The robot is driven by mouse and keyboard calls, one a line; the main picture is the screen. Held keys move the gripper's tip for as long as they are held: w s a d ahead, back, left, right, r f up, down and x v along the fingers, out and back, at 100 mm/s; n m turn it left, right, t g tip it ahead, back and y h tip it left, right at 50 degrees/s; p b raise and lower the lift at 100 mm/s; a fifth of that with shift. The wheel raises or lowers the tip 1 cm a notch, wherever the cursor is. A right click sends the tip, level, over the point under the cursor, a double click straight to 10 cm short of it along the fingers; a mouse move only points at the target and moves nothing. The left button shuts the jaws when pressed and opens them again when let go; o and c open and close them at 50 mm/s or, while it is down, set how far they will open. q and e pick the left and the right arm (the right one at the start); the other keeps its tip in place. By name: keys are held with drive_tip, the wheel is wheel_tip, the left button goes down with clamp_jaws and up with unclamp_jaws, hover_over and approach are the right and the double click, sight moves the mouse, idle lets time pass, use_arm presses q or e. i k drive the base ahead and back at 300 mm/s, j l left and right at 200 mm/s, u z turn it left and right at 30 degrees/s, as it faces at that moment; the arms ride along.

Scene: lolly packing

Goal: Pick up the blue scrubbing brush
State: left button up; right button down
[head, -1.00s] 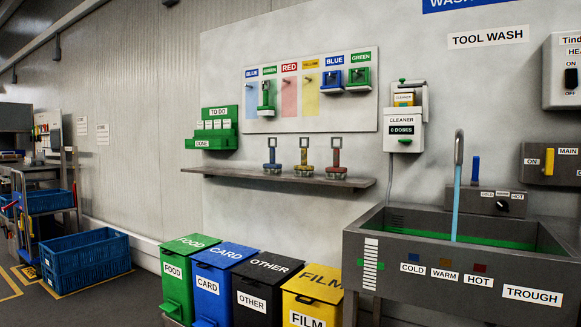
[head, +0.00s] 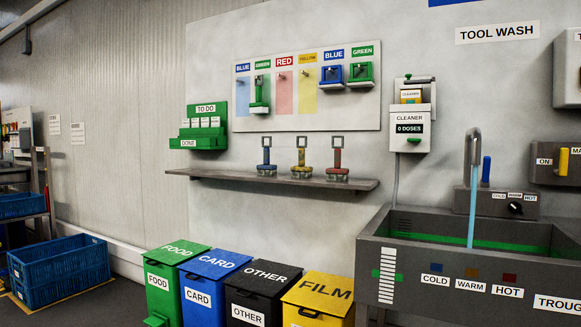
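The blue scrubbing brush (head: 266,158) stands upright on the grey wall shelf (head: 220,180), at the left of a row of three brushes. It has a square loop handle at the top and a pale bristle end on the shelf. A yellow brush (head: 302,160) and a red brush (head: 338,160) stand to its right, each apart from the others. Neither of my grippers is in the head view.
Green, blue, black and yellow bins (head: 325,290) stand below the shelf. A sink trough (head: 400,255) with water running from its tap is at the right. A tool board (head: 340,115) hangs above the shelf. Blue crates (head: 60,265) sit on the floor at the left.

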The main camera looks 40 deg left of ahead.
sight(266, 169)
drive_tip(key=j+z, duration=0.2)
drive_tip(key=j, duration=0.35)
drive_tip(key=k+j+z, duration=0.15)
drive_tip(key=j, duration=1.05)
drive_tip(key=k+j+z, duration=0.1)
drive_tip(key=j, duration=0.45)
drive_tip(key=k+j, duration=0.1)
drive_tip(key=j, duration=0.45)
drive_tip(key=j+z, duration=0.1)
drive_tip(key=j, duration=0.5)
drive_tip(key=k, duration=0.1)
